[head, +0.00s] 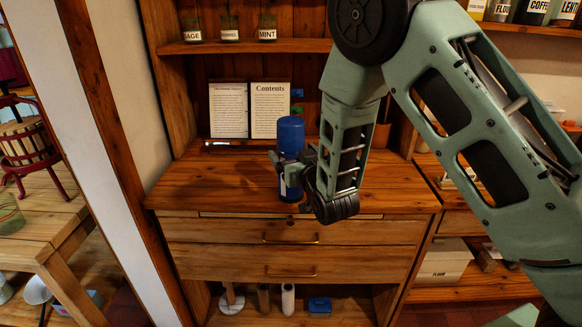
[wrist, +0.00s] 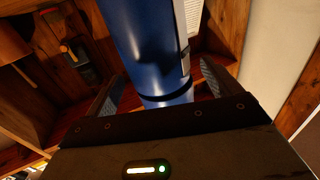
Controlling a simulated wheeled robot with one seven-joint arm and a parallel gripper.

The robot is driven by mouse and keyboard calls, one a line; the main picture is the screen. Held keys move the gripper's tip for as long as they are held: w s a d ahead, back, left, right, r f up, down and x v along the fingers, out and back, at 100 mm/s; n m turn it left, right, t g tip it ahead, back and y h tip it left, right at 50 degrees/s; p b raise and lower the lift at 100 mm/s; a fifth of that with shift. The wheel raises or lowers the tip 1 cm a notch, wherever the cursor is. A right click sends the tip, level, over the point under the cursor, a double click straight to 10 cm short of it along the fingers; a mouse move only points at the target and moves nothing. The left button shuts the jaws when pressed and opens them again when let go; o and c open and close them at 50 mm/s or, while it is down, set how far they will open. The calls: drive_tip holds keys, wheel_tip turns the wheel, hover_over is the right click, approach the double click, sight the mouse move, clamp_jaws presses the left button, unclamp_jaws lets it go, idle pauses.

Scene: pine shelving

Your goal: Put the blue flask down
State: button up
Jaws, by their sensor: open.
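The blue flask (head: 291,137) stands upright near the front edge of the wooden desk top (head: 205,180), in the middle of the head view. Its base appears to rest on the wood, partly hidden by my gripper. My gripper (head: 289,165) is around the flask's lower half, with its jaws open. In the wrist view, the flask (wrist: 155,50) fills the space between the two fingers of my gripper (wrist: 164,82), with a finger on each side. A pale label strip with a dark band below it shows on the flask.
An open book (head: 249,110) leans at the back of the desk top. Small jars (head: 229,28) stand on the shelf above. Drawers (head: 290,240) lie below the front edge. A plant pot (head: 382,134) stands behind my arm.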

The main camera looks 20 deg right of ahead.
drive_tip(key=shift+w+a, duration=0.1)
drive_tip(key=shift+w, duration=1.15)
drive_tip(key=shift+r, duration=0.1)
drive_tip(key=c, duration=1.8)
drive_tip(key=shift+c, duration=0.2)
